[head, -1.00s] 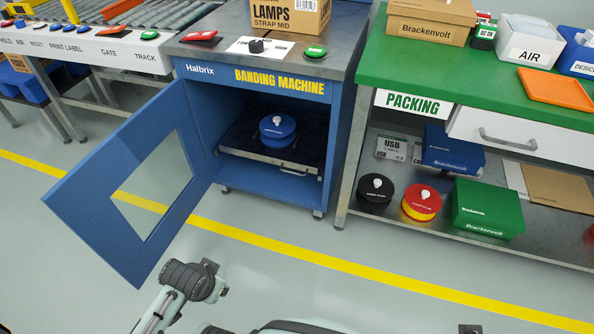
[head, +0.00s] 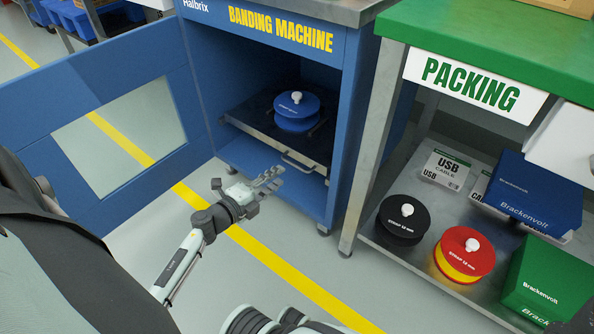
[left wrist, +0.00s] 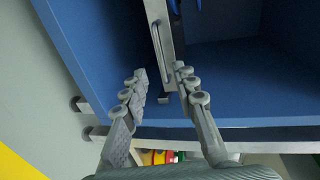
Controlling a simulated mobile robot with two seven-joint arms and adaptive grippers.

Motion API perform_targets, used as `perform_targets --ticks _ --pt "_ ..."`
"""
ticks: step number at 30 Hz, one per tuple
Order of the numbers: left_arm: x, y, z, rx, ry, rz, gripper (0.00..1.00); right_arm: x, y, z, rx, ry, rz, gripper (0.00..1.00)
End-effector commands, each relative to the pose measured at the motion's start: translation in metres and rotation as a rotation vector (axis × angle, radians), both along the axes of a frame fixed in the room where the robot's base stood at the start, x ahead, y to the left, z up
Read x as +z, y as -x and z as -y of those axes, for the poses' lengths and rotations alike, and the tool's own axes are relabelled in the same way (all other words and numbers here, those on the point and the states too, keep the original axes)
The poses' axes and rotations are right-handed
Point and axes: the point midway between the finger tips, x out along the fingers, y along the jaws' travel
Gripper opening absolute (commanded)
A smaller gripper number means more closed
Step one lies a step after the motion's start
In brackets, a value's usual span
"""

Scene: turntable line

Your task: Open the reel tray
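The reel tray (head: 262,137) sits inside the blue banding machine (head: 345,120), its metal front near the opening. A blue reel (head: 297,110) with a white knob rests on it. The tray's bar handle (head: 297,161) is on the front; it also shows in the left wrist view (left wrist: 161,52). My left gripper (head: 275,178) is open and empty, in front of and a little below the handle in the head view. In the left wrist view its spread fingers (left wrist: 160,78) point toward the handle, which appears just beyond the gap. My right gripper is out of view.
The machine's windowed door (head: 120,125) stands open on the left. The packing bench (head: 355,200) is close on the right, with a black reel (head: 400,225), a red-and-yellow reel (head: 462,262) and boxes on its lower shelf. The floor in front is clear.

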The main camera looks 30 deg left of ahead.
Motion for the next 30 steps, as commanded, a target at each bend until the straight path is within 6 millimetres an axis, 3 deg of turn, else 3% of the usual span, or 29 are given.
perform_targets --ticks 12,25,30 --pt "-0.013 -0.061 0.005 -0.002 0.0 0.003 0.28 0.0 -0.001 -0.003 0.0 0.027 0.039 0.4" --pt "-0.014 -0.072 0.006 -0.002 0.0 0.001 0.28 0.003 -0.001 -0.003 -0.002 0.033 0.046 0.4" --pt "-0.014 -0.072 0.006 -0.002 0.0 0.001 0.07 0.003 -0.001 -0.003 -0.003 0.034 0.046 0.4"
